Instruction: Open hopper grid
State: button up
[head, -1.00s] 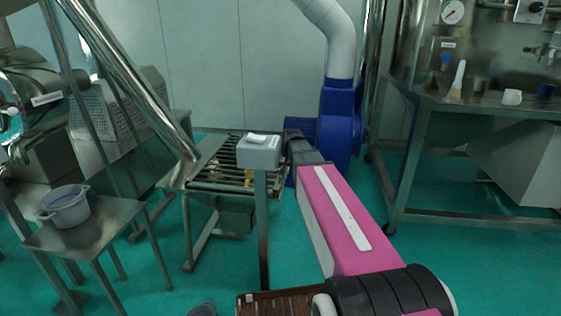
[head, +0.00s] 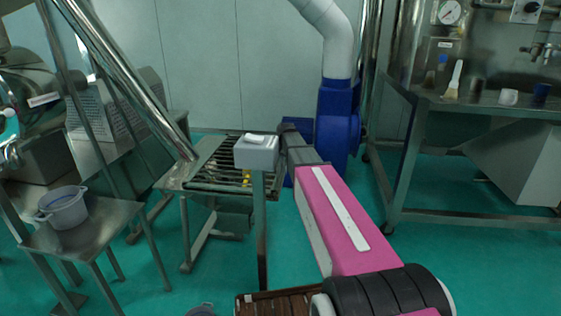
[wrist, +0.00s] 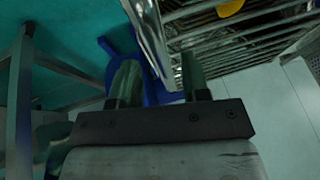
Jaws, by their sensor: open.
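The hopper grid (head: 212,166) is a set of parallel metal bars on top of a low steel frame, left of centre in the head view. It lies about level, with something yellow showing under the bars. In the wrist view the grid (wrist: 245,42) fills the upper right, and its bright metal edge bar runs down close to my fingers. My gripper (wrist: 160,80) is open there, with its two fingertips apart and the end of the edge bar between or just beyond them; I cannot tell whether they touch. In the head view my fingers are hidden behind a grey box on a post.
The grey box on its post (head: 257,152) stands close to my arm. A blue blower (head: 335,130) with a white duct is behind. A stool with a grey pot (head: 63,207) is at left, a steel bench (head: 470,108) at right.

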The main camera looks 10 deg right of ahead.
jog(key=shift+x, duration=1.05)
grip_shut()
jog(key=shift+a+r, duration=0.1)
jog(key=shift+r, duration=0.05)
